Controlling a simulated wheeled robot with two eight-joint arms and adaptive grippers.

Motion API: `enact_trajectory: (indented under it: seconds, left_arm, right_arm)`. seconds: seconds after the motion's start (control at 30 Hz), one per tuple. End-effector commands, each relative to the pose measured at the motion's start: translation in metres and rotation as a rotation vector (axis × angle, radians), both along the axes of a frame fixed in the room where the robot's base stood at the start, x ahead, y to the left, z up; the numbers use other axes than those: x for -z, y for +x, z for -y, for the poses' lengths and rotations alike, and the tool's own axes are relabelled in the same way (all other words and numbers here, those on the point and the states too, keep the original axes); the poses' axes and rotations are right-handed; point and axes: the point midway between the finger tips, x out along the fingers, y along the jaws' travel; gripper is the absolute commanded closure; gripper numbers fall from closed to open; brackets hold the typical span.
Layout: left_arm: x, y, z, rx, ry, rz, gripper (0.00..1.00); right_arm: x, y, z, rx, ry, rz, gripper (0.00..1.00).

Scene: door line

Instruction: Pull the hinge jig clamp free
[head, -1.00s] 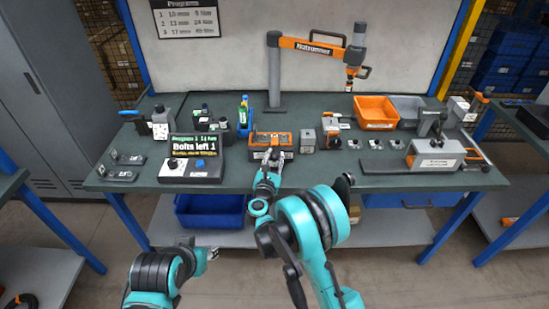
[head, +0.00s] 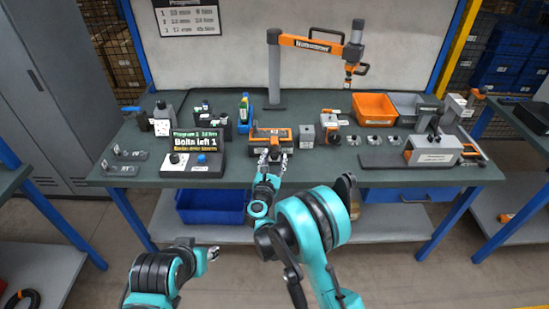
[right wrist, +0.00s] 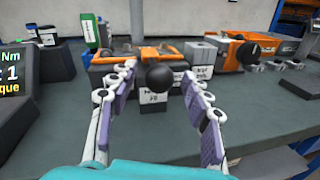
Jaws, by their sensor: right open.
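An orange and dark grey jig block (head: 270,135) stands near the front edge of the bench, right of the small screen. A round black knob (right wrist: 160,77) sticks out from its front, with a white labelled block (right wrist: 152,99) below; I take the knob as the clamp's handle. My right gripper (head: 272,158) is open in front of the jig. In the right wrist view its fingers (right wrist: 158,84) stand left and right of the knob, with gaps visible on both sides. My left gripper (head: 210,254) hangs low, in front of the bench; its jaws are too small to read.
A screen box (head: 194,155) reading "Bolts left 1" stands left of the jig. A grey block with an orange part (head: 328,128) stands close on the right. An orange nutrunner arm (head: 315,44) hangs above. An orange bin (head: 374,108) and a lever fixture (head: 432,152) are farther right.

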Motion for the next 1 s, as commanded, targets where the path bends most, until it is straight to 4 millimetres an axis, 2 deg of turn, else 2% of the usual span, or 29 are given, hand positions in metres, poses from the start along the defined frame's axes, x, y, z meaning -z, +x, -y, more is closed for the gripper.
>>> enact_trajectory:
  seconds: [0.3,0.5,0.7,1.0]
  left_arm:
    - [0.0,0.0,0.0,0.0,0.0,0.0,0.6]
    - [0.0,0.0,0.0,0.0,0.0,0.0,0.6]
    - [0.0,0.0,0.0,0.0,0.0,0.0,0.6]
    - [0.0,0.0,0.0,0.0,0.0,0.0,0.6]
  right_arm:
    - [0.0,-0.065,-0.014,-0.002,0.0,-0.001,0.51]
    - [0.0,-0.098,-0.02,-0.002,0.0,-0.001,0.51]
    - [0.0,-0.11,-0.022,0.0,0.0,0.0,0.51]
    - [0.0,-0.111,-0.022,0.001,0.0,0.0,0.51]
